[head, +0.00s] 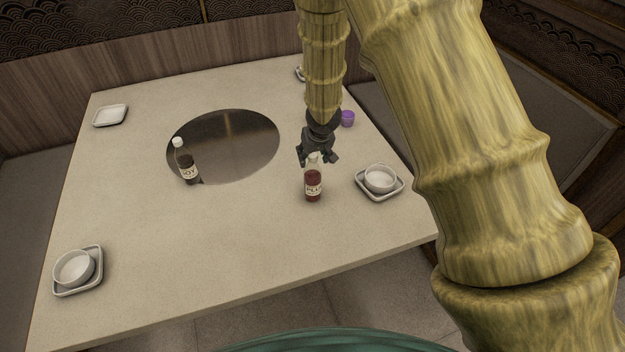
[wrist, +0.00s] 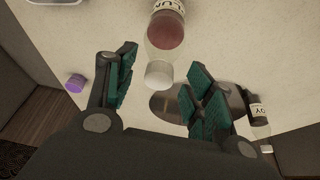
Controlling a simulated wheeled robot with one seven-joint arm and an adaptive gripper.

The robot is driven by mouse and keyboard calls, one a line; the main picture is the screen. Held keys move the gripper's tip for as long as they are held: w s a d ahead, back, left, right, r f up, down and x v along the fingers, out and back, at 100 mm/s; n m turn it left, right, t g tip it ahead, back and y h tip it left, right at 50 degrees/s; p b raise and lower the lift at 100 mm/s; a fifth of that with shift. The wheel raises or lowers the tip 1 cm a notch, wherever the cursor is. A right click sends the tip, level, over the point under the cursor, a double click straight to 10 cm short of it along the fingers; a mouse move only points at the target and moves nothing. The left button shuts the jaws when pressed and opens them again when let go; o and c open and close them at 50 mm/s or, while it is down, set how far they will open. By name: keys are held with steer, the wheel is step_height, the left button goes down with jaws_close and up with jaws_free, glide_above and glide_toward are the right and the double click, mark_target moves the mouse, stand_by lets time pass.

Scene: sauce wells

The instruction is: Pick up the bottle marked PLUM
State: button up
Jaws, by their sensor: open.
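The PLUM bottle (head: 313,185) stands upright on the table, with dark red sauce, a pale label and a white cap. My gripper (head: 317,157) is open just above and behind its cap in the head view. In the wrist view the PLUM bottle (wrist: 165,35) shows with its white cap (wrist: 158,74) between and ahead of the open fingers of my gripper (wrist: 160,85). Part of its label is cut off at the top edge. I cannot tell whether a finger touches it.
A SOY bottle (head: 188,167) stands at the dark round plate (head: 235,140) on the table (head: 200,240). A bowl on a square dish (head: 380,181) is right of the PLUM bottle. A purple item (head: 347,118) is behind my gripper. The front middle table is clear.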

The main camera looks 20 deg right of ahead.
steer(key=shift+x, duration=1.2)
jaws_close()
